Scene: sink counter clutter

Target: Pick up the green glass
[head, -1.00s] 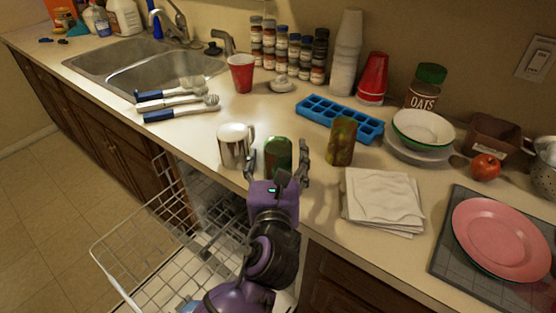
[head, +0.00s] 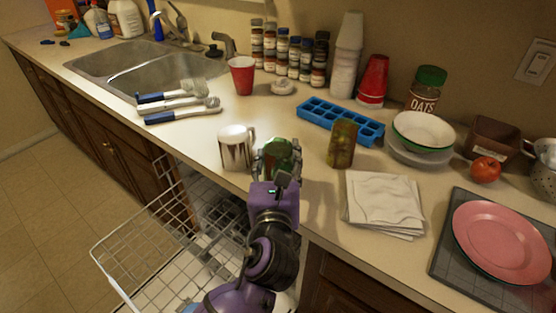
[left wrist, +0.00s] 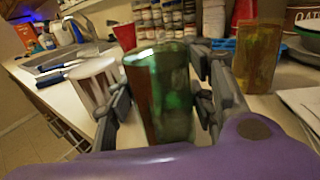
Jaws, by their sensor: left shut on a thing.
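The green glass (head: 279,153) stands upright near the counter's front edge in the head view. My left gripper (head: 278,165) is shut on it, with a finger on each side. In the left wrist view the green glass (left wrist: 160,92) fills the middle, between the fingers of my left gripper (left wrist: 162,105). I cannot tell whether its base touches the counter. My right gripper is not in view.
A metal mug (head: 234,150) stands close on the left, and an amber glass (head: 342,144) on the right. Napkins (head: 383,203) lie further right. A blue ice tray (head: 340,121) lies behind. An open dishwasher rack (head: 150,235) is below the counter.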

